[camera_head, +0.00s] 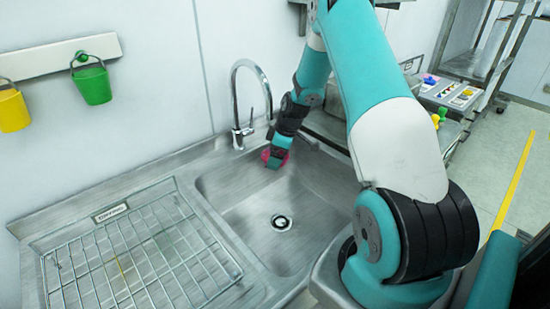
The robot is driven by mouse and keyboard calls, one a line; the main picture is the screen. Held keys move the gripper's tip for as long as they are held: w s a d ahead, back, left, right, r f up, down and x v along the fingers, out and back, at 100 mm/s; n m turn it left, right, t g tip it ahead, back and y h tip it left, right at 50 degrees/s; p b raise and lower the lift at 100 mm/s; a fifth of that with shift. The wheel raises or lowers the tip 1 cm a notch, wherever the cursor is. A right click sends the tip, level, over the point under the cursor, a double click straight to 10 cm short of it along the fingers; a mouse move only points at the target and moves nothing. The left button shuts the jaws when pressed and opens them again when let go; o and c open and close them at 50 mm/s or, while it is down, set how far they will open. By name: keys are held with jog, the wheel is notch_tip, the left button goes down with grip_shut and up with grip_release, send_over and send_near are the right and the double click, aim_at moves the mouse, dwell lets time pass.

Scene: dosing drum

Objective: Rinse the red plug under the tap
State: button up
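The red plug (266,156) shows at the end of my gripper (277,156), over the back of the sink basin (303,220). The teal fingers cover its middle, and red shows on both sides of them, so the gripper looks shut on it. The chrome tap (237,103) stands at the back rim of the sink, with its curved spout reaching right. The plug is below the spout's end; I cannot tell whether it is straight under it. No running water can be made out.
A wire rack (140,256) lies on the drainboard left of the basin. A green bucket (93,85) and a yellow bucket (12,110) hang on a wall rail. A tray of small coloured items (449,93) stands at the right. The basin floor around the drain (281,222) is clear.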

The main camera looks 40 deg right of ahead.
jog(key=shift+d, duration=0.1)
dwell(0.3)
jog(key=shift+d, duration=0.4)
jog(key=shift+a, duration=0.15)
jog(key=shift+a, duration=0.45)
jog(key=s, duration=0.8)
jog(key=shift+a+b, duration=0.2)
jog(key=shift+b, duration=0.2)
dwell(0.5)
dwell(0.7)
